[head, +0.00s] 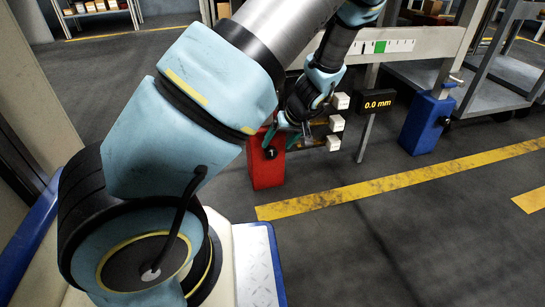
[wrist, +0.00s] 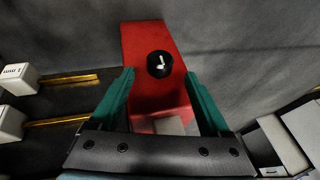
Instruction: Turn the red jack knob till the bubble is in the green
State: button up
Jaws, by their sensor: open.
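The red jack (head: 267,163) stands on the floor, a red block with a black knob (head: 270,153) on its face. In the wrist view the knob (wrist: 160,64) is round and black with a white mark, on the red jack (wrist: 150,95). My gripper (wrist: 160,76) is open, its green fingers on either side of the red block, with the knob centred just beyond the tips and not gripped. In the head view my gripper (head: 287,140) is at the jack, partly hidden by my arm. The level strip (head: 400,46) on the beam has a green band; I cannot make out the bubble.
A black display (head: 378,104) reads 0.0 mm. A blue jack (head: 426,122) stands to the right. White blocks (head: 336,123) on rods are close beside my gripper; they show at the left of the wrist view (wrist: 18,78). Floor in front is clear.

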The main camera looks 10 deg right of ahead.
aim_at(274, 149)
jog(key=b+x, duration=0.2)
jog(key=x, duration=0.3)
jog(key=shift+a+f, duration=0.1)
jog(key=shift+f, duration=0.15)
jog(key=shift+c, duration=0.4)
grip_shut()
jog(key=shift+r+y+p, duration=0.15)
jog(key=shift+y+p, duration=0.25)
jog(key=shift+p, duration=0.15)
